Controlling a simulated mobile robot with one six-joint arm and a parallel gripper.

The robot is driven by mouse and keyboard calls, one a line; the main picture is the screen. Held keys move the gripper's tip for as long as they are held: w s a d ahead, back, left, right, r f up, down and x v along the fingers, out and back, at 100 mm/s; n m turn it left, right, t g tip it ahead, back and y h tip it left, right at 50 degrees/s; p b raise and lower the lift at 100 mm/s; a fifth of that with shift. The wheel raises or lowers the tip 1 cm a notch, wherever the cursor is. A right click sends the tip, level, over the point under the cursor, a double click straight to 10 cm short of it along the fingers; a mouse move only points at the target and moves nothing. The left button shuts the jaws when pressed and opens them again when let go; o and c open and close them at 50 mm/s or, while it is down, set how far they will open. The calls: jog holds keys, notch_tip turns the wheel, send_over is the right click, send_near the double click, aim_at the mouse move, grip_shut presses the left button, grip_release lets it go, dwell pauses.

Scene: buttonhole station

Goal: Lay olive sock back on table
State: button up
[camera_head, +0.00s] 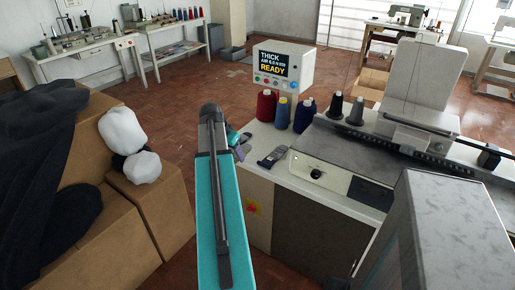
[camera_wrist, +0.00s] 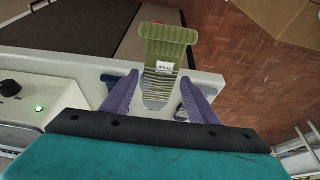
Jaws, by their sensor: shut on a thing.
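The olive sock (camera_wrist: 165,45) is ribbed, with a white label and a greyish striped lower part. In the wrist view it lies between the two purple fingers of my gripper (camera_wrist: 158,84), which is shut on it. The sock overlaps the pale table (camera_wrist: 212,84) and reaches past its edge in that view. I cannot tell whether it touches the tabletop. In the head view my gripper (camera_head: 239,143) is by the left edge of the table (camera_head: 262,135), largely behind my teal arm. The olive sock cannot be made out there.
A blue-grey sock-like piece (camera_head: 271,158) lies on the table right of my gripper. Red and blue thread cones (camera_head: 283,110) and a control box reading READY (camera_head: 283,68) stand behind it. A grey machine (camera_head: 340,165) fills the right. Cardboard boxes (camera_head: 150,195) stand left.

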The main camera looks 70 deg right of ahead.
jog(key=s+d+p, duration=0.1)
jog(key=d, duration=0.4)
jog(key=s+d+f+p, duration=0.1)
jog(key=d, duration=0.4)
jog(key=s+d+p, duration=0.1)
jog(key=d, duration=0.4)
jog(key=shift+d+f, duration=0.25)
jog(key=shift+d, duration=0.05)
jog(key=shift+f+p, duration=0.5)
jog(key=shift+f, duration=1.25)
jog(key=shift+f, duration=0.15)
jog(key=o, duration=0.8)
jog(key=shift+b+v, duration=0.9)
jog(key=shift+v, duration=5.3)
